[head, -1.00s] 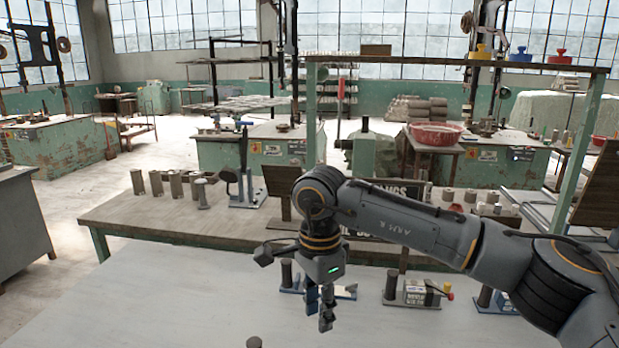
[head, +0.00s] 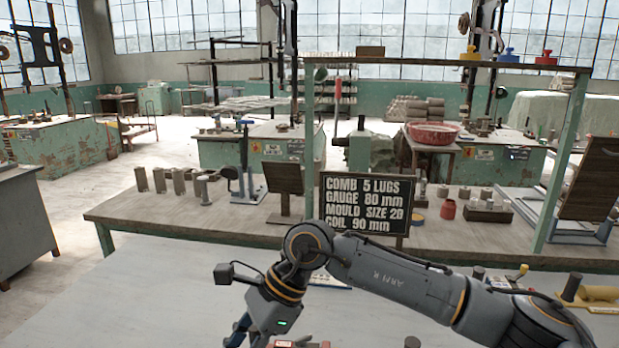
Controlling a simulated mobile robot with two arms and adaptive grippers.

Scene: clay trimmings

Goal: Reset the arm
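My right arm (head: 400,277) comes in from the right, low over the near grey table (head: 130,290). My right gripper (head: 246,338) points down near the bottom edge of the head view. Its fingertips are cut off by the frame, so I cannot tell whether it is open or shut. No held object shows. My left gripper is not in view.
A dark sign (head: 364,205) with white lettering stands on the wooden bench (head: 150,215) behind my arm. Small fixtures, one with a yellow part (head: 600,294), sit at the near table's right. The near table's left is bare.

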